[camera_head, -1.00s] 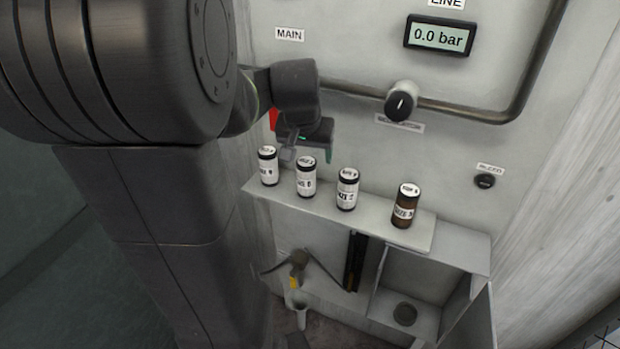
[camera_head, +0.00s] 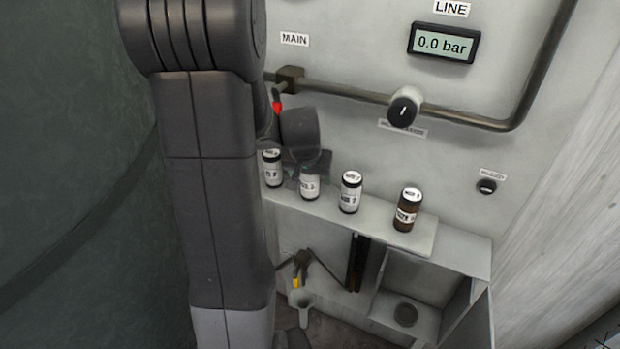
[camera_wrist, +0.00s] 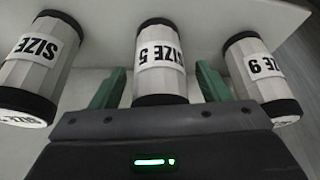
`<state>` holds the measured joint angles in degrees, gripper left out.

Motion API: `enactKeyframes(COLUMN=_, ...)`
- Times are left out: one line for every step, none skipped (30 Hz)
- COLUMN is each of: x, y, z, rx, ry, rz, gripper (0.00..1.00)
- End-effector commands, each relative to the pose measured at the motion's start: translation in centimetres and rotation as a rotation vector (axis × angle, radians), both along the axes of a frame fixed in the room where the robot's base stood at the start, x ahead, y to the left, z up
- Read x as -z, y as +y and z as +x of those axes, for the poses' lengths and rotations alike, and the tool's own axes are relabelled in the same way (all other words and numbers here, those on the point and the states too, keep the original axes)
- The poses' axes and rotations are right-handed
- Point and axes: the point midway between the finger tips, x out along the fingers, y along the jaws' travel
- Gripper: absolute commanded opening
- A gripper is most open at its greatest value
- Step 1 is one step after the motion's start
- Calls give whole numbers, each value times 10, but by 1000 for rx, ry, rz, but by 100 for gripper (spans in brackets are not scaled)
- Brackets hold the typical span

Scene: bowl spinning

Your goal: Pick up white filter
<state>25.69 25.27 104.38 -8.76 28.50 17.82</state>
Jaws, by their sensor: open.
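Several canisters stand upright in a row on the shelf. Three are white with black ends: a left one (camera_head: 272,170), a second one (camera_head: 310,185) and a third one (camera_head: 350,192). The fourth is brown (camera_head: 407,212). My gripper (camera_head: 308,165) is at the second white canister and hides its upper part. In the wrist view, the green fingers of my gripper (camera_wrist: 160,72) are open on either side of a white canister labelled SIZE 5 (camera_wrist: 160,75), with gaps showing. White canisters stand on the left (camera_wrist: 40,65) and right (camera_wrist: 262,75) there.
The shelf (camera_head: 425,236) runs along the panel wall. A pipe with a black knob (camera_head: 403,110) and a gauge reading 0.0 bar (camera_head: 443,43) are above. An open box (camera_head: 425,270) and a small funnel-like piece (camera_head: 301,298) are below. The neighbouring canisters stand close to the fingers.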

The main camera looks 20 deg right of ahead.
Motion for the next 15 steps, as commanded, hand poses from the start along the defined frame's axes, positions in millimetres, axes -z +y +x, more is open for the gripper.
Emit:
enactKeyframes(x=2, y=-1, z=0, rx=0, ry=1, rz=1, gripper=70)
enactKeyframes(x=3, y=-1, z=1, rx=0, ry=1, rz=1, gripper=70)
enactKeyframes(x=4, y=-1, z=1, rx=0, ry=1, rz=1, gripper=70)
enactKeyframes(x=4, y=-1, z=1, rx=0, ry=0, rz=0, gripper=70)
enactKeyframes(x=5, y=-1, z=1, rx=0, ry=0, rz=0, gripper=70)
enactKeyframes(x=5, y=-1, z=1, rx=0, ry=0, rz=0, gripper=70)
enactKeyframes(x=5, y=-1, z=1, rx=0, ry=0, rz=0, gripper=70)
enactKeyframes(x=5, y=-1, z=1, rx=0, ry=0, rz=0, gripper=70)
enactKeyframes(x=4, y=-1, z=1, rx=0, ry=0, rz=0, gripper=70)
enactKeyframes(x=4, y=-1, z=1, rx=0, ry=0, rz=0, gripper=68)
enactKeyframes(x=4, y=-1, z=1, rx=0, ry=0, rz=0, gripper=62)
enactKeyframes(x=4, y=-1, z=1, rx=0, ry=0, rz=0, gripper=54)
enactKeyframes(x=4, y=-1, z=1, rx=0, ry=0, rz=0, gripper=48)
enactKeyframes(x=4, y=-1, z=1, rx=0, ry=0, rz=0, gripper=42)
enactKeyframes(x=4, y=-1, z=1, rx=0, ry=0, rz=0, gripper=34)
